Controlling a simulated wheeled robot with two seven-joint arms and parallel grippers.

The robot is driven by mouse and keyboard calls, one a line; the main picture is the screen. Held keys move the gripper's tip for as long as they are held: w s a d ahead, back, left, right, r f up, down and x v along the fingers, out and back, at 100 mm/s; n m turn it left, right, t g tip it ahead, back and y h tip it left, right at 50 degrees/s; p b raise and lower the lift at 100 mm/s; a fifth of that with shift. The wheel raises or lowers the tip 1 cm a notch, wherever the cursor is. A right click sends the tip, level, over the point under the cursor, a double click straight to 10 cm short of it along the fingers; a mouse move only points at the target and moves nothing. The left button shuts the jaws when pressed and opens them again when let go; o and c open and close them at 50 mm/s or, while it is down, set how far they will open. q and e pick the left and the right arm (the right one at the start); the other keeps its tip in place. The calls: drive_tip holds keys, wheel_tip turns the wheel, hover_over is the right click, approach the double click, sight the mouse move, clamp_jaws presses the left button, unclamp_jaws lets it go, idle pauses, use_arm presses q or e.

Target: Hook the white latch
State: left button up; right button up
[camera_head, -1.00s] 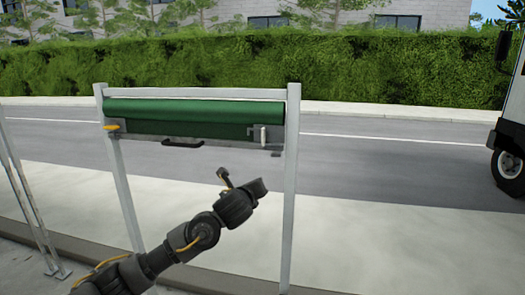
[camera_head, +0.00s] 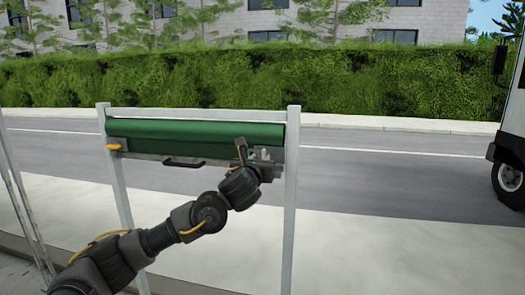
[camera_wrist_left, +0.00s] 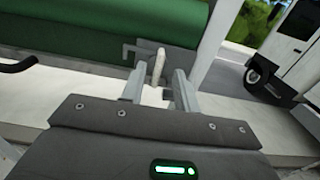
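The white latch (camera_wrist_left: 157,66) stands upright on a grey metal bracket at the right end of the green roll (camera_head: 200,131). In the left wrist view it shows between and just beyond my left gripper's two fingers (camera_wrist_left: 158,88). The fingers are apart, one on each side of it, and I cannot tell whether either touches it. In the head view the left gripper (camera_head: 258,157) is in front of the bracket and the latch (camera_head: 265,154) is mostly hidden. My right gripper is not in view.
A white frame with a left post (camera_head: 117,180) and right post (camera_head: 290,200) holds the roll. A black handle (camera_head: 184,163) hangs below it, and a yellow latch (camera_head: 113,147) is at the left end. A white truck (camera_head: 515,110) stands at far right.

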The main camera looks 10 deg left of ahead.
sight(263, 155)
use_arm(q)
drive_tip(key=shift+w+p, duration=0.7)
drive_tip(key=shift+w, duration=1.45)
clamp_jaws()
